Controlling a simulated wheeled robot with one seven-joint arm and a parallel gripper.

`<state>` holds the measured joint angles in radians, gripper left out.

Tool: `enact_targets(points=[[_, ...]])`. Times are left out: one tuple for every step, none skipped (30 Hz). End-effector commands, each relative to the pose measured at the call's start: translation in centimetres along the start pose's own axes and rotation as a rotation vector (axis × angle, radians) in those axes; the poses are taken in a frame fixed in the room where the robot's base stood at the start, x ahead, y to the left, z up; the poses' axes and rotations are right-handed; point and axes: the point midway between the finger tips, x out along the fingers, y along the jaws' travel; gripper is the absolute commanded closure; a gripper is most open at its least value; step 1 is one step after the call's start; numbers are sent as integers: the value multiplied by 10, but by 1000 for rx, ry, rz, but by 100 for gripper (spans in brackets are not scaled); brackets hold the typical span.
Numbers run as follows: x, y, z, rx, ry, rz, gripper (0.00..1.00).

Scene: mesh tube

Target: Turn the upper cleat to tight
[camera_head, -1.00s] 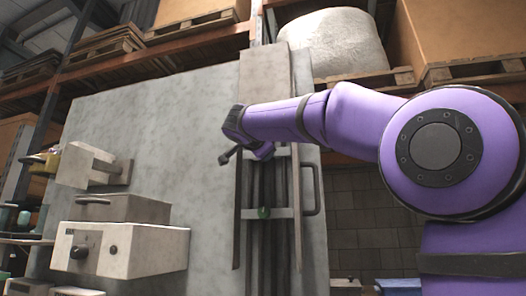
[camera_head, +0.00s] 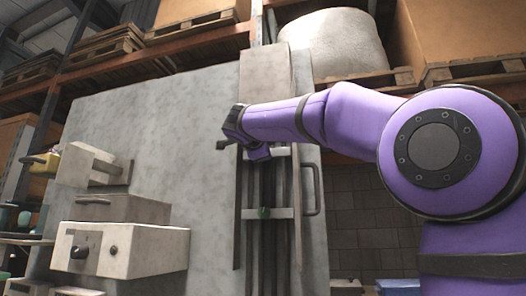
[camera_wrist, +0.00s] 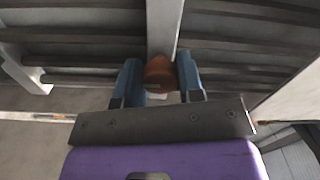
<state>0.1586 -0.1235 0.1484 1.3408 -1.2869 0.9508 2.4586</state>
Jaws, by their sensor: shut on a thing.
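The upper cleat (camera_wrist: 160,72), a rounded orange-brown piece, sits at the end of the visible part of a pale crossbar (camera_wrist: 163,25) in the wrist view. The two blue fingers of my gripper (camera_wrist: 159,82) stand on either side of it and are shut on it. Most of the cleat's shape is hidden between the fingers, so I cannot tell its exact angle. In the head view, my purple hand covers the upper crossbar and hides the upper cleat.
Dark vertical rails (camera_head: 267,185) run down the pale panel (camera_head: 180,120). A dark handle (camera_head: 312,190) stands at their right. Grey boxes with knobs (camera_head: 125,250) jut out at lower left. Shelves with pallets (camera_head: 195,24) are behind.

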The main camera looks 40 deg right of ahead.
Motion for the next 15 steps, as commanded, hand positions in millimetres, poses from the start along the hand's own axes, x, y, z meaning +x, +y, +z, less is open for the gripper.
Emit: enact_targets(points=[[0, 2, 1, 0, -1, 5, 89], [0, 2, 1, -1, -1, 5, 89], [0, 2, 1, -1, -1, 5, 89], [0, 2, 1, -1, -1, 5, 89], [0, 2, 1, -1, -1, 5, 89], [0, 2, 1, -1, -1, 5, 89], [0, 2, 1, -1, -1, 6, 89], [0, 2, 1, -1, -1, 6, 63], [0, 2, 1, -1, -1, 5, 54], [0, 2, 1, -1, -1, 5, 47], [0, 2, 1, -1, -1, 5, 40], [0, 2, 1, -1, -1, 4, 40], [0, 1, 1, -1, 0, 4, 40], [0, 1, 1, -1, 0, 3, 40], [0, 1, 1, -1, 0, 3, 40]])
